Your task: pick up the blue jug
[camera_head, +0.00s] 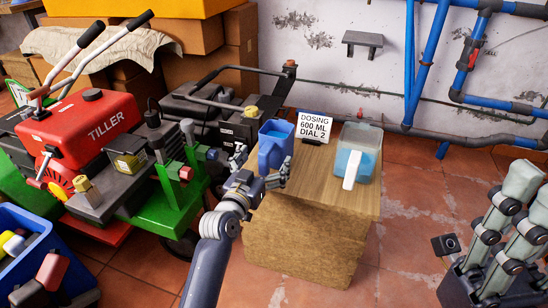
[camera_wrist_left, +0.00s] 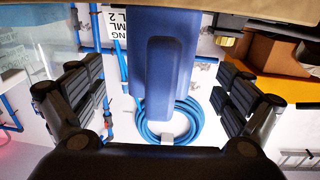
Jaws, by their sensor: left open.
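The blue jug (camera_head: 273,150) stands upright at the left side of the wooden cabinet top (camera_head: 325,190). My left gripper (camera_head: 268,180) is in front of it, at about the height of its lower part. In the left wrist view, which looks upside down, the jug (camera_wrist_left: 160,60) and its handle fill the middle, between the two spread fingers (camera_wrist_left: 165,88). Clear space shows on both sides, so the fingers do not touch it. My right gripper (camera_head: 533,192) points up at the right edge, partly cut off, apart from the cabinet.
A clear container (camera_head: 360,145) with blue contents and a white handle stands right of the jug. A dosing sign (camera_head: 314,126) is behind. A red tiller (camera_head: 85,120) and a green machine are left. Blue pipes (camera_head: 420,65) line the wall. Red floor lies open right of the cabinet.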

